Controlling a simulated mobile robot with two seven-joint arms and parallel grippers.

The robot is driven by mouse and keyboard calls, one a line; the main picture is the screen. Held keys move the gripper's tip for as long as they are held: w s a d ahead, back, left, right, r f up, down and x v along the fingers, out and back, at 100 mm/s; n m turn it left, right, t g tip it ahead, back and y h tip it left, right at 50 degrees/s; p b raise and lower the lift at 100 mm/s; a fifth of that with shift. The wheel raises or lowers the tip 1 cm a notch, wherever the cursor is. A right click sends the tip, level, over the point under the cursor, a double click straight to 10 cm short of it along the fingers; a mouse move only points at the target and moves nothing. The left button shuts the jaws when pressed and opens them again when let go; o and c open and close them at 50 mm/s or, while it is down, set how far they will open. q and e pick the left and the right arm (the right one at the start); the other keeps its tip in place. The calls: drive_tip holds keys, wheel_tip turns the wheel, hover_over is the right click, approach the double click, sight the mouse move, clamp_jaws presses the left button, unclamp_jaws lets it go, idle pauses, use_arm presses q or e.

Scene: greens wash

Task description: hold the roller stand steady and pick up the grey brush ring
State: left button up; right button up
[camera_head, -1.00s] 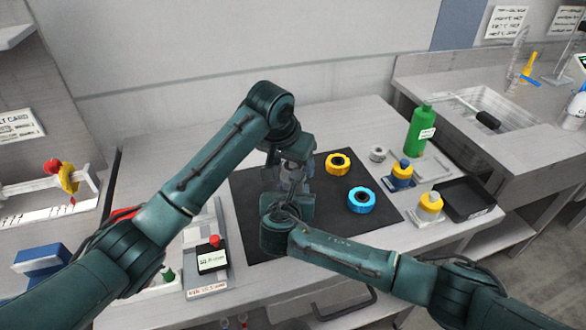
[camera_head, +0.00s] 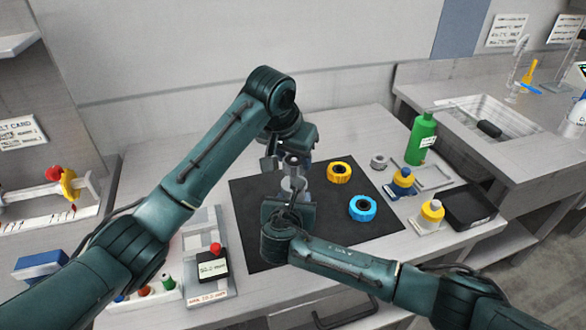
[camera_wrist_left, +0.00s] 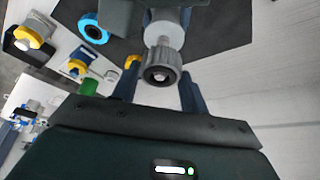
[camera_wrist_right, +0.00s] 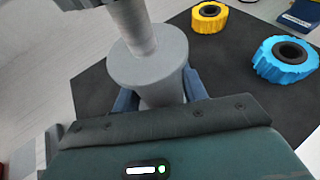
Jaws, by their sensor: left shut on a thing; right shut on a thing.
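The light grey roller stand (camera_head: 293,184) stands upright on the dark mat. My right gripper (camera_head: 288,208) is shut on its wide lower body, which shows between the blue fingers in the right wrist view (camera_wrist_right: 150,70). My left gripper (camera_head: 292,150) is above the stand. In the left wrist view the dark grey, ribbed brush ring (camera_wrist_left: 160,72) sits between its fingers, and it is shut on the ring. A pale tip shows in the ring's centre, with the stand's light body behind. I cannot tell whether the ring is clear of the post.
A yellow ring (camera_head: 339,172) and a blue ring (camera_head: 362,208) lie on the mat (camera_head: 245,225) to the right. Beyond are a small grey ring (camera_head: 378,161), a green bottle (camera_head: 421,139), two yellow-and-coloured pieces and a black tray (camera_head: 468,206). A red-knobbed device (camera_head: 213,265) is at front left.

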use_arm(q)
wheel_tip(320, 180, up, 6)
drive_tip(key=shift+r, duration=0.1)
use_arm(e)
drive_tip(key=o, duration=1.3)
drive_tip(key=shift+c, duration=0.2)
drive_tip(key=shift+s, duration=0.1)
